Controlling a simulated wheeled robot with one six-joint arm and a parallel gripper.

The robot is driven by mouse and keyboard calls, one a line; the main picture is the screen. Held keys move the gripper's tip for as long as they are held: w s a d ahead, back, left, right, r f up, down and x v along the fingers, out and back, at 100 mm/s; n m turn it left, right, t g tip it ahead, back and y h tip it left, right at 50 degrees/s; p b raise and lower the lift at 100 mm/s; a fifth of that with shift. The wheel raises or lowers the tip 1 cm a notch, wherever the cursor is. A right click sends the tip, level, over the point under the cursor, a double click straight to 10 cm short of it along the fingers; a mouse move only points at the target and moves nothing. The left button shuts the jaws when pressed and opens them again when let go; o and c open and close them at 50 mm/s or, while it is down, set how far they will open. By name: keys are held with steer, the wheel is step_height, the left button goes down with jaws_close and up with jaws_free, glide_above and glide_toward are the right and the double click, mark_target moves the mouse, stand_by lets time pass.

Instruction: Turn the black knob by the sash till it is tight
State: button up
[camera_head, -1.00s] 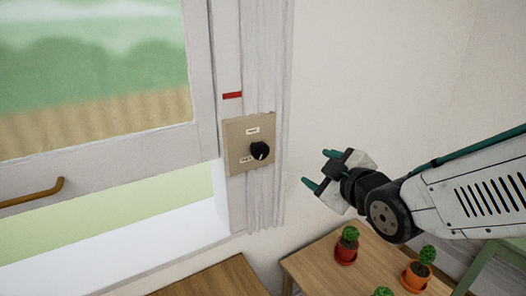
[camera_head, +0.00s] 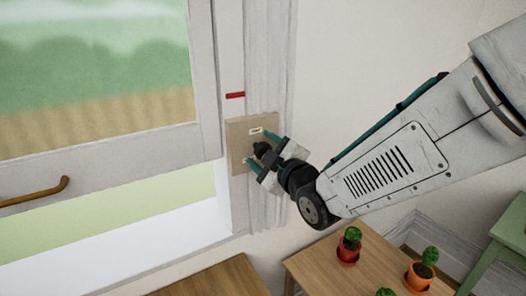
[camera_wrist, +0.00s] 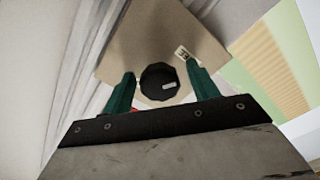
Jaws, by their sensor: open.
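The black knob (camera_head: 261,149) sits on a tan square plate (camera_head: 238,130) on the window frame beside the sash (camera_head: 205,75). In the wrist view the knob (camera_wrist: 159,82) is round and faceted, with a pale mark on its face. My gripper (camera_head: 261,150) is at the plate, its teal fingers open. In the wrist view the fingers of my gripper (camera_wrist: 160,84) stand on either side of the knob, with a gap on each side. The sash is raised, with an open gap below it. A label (camera_head: 256,131) shows on the plate; the lower label is hidden by my gripper.
A red mark (camera_head: 235,95) is on the frame above the plate. A brass handle (camera_head: 38,192) is on the sash. Potted plants (camera_head: 348,246) stand on a wooden table (camera_head: 330,272) below my arm. A green piece of furniture (camera_head: 500,240) is at right.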

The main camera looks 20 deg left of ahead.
steer(key=c, duration=1)
